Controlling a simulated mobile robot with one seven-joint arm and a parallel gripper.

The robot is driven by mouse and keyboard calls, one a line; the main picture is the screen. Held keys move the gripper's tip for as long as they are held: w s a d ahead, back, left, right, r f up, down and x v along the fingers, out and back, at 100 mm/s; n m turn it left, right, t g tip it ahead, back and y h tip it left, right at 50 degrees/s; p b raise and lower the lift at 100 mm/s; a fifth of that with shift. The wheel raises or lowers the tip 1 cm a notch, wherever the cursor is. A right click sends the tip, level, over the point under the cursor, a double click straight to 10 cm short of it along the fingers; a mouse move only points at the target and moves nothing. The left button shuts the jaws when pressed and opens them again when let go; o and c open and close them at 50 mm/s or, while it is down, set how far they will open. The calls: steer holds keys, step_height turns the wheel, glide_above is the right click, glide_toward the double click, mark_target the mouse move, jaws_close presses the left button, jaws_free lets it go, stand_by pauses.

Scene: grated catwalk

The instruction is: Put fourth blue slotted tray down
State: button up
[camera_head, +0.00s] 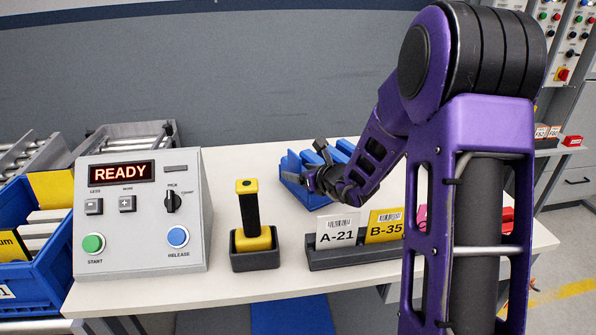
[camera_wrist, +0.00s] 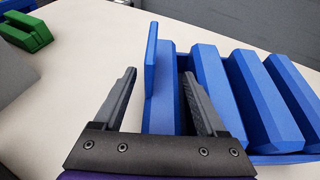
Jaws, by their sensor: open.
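The blue slotted tray (camera_wrist: 275,158) lies on the pale table in the wrist view, with several slanted blue bars side by side. A thin blue upright plate (camera_wrist: 151,60) stands at its left end. My open gripper (camera_wrist: 158,73) has one finger left of this plate and the other finger in a gap further right, so the plate and a bar (camera_wrist: 163,95) lie between the fingers. I cannot tell whether the fingers touch them. In the head view the tray (camera_head: 292,170) is partly hidden behind my gripper (camera_head: 318,172).
A grey control box (camera_head: 140,225) reading READY stands at left on the table (camera_head: 225,292). A yellow-and-black handled tool (camera_head: 249,212) sits in a dark holder beside it. A rack (camera_head: 335,257) holds cards A-21 and B-35 in front. A green block (camera_wrist: 25,30) lies left in the wrist view.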

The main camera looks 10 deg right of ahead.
steer(key=p+v, duration=0.1)
steer(key=v, duration=1)
